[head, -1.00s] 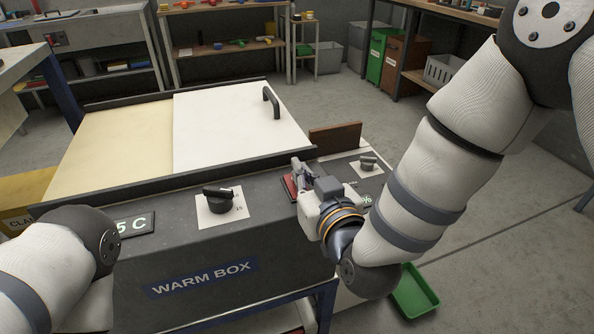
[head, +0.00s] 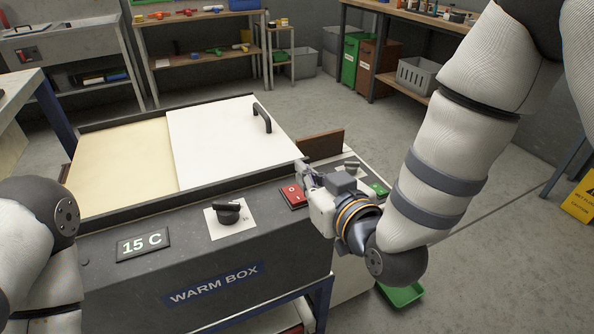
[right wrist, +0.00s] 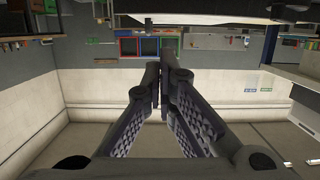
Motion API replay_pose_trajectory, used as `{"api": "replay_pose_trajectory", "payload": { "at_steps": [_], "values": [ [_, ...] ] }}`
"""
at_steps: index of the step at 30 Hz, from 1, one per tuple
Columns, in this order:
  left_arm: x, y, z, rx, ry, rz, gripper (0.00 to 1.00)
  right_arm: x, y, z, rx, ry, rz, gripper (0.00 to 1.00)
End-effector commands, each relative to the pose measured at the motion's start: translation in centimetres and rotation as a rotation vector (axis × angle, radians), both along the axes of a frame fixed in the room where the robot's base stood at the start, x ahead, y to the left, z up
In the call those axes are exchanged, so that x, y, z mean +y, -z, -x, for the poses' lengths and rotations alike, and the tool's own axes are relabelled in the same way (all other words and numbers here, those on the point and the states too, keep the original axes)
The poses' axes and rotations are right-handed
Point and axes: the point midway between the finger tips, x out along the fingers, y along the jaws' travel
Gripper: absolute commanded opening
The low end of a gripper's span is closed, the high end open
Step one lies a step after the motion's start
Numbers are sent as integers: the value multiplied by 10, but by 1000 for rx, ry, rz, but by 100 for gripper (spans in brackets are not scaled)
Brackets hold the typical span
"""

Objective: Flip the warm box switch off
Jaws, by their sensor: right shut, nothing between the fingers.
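The warm box (head: 178,277) is a dark grey bench unit with a labelled front and a sloping control panel. The red rocker switch (head: 293,194) is at the panel's right end, with a white ring mark at its upper part. I cannot tell which side is pressed. My right gripper (head: 304,170) is just above and right of the switch, shut and empty. Its fingers cover part of the switch's surroundings, and contact cannot be told. In the right wrist view its fingertips (right wrist: 161,66) are together. My left arm is at the left edge; its gripper is out of view.
The panel also has a black knob (head: 228,213) and a 15 C display (head: 143,244). A white lid (head: 225,140) with a black handle covers part of the top. Another unit with a small knob (head: 351,168) and green switch adjoins right. A green tray (head: 402,294) lies low.

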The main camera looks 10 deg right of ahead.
Motion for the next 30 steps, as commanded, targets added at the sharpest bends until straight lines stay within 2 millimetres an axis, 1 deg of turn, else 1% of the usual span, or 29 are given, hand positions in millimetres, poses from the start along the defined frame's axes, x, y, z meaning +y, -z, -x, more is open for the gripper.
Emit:
{"api": "replay_pose_trajectory", "payload": {
  "at_steps": [1, 3, 7, 12, 23, 25, 26, 28, 29, 30],
  "values": [
    [0, -4, -4, -13, 0, 0, 0, -3, -7, 9, -3, 0, 1, 0],
    [0, -6, -6, -20, 0, 0, 0, -6, -11, 20, -3, 0, 0, 0],
    [0, -8, -8, -28, 0, 0, 0, -11, -15, 33, -2, 1, 0, 0],
    [0, -8, -8, -29, -1, 0, 0, -13, -15, 38, 0, 1, 0, 0],
    [0, -8, -8, -28, -1, 0, 0, -13, -14, 38, 2, 0, 1, 0],
    [0, -8, -8, -29, -1, 0, 0, -15, -4, 41, 33, 4, 4, 0],
    [0, -8, -8, -29, -1, 0, 0, -18, 7, 45, 66, 9, 10, 0],
    [0, -8, -8, -29, -1, 0, 0, -29, 49, 62, 201, 24, 27, 0],
    [0, -8, -8, -29, -1, 0, 0, -35, 72, 74, 279, 34, 37, 0],
    [0, -8, -8, -28, -1, 0, 0, -45, 105, 95, 395, 50, 52, 0]
  ]
}}
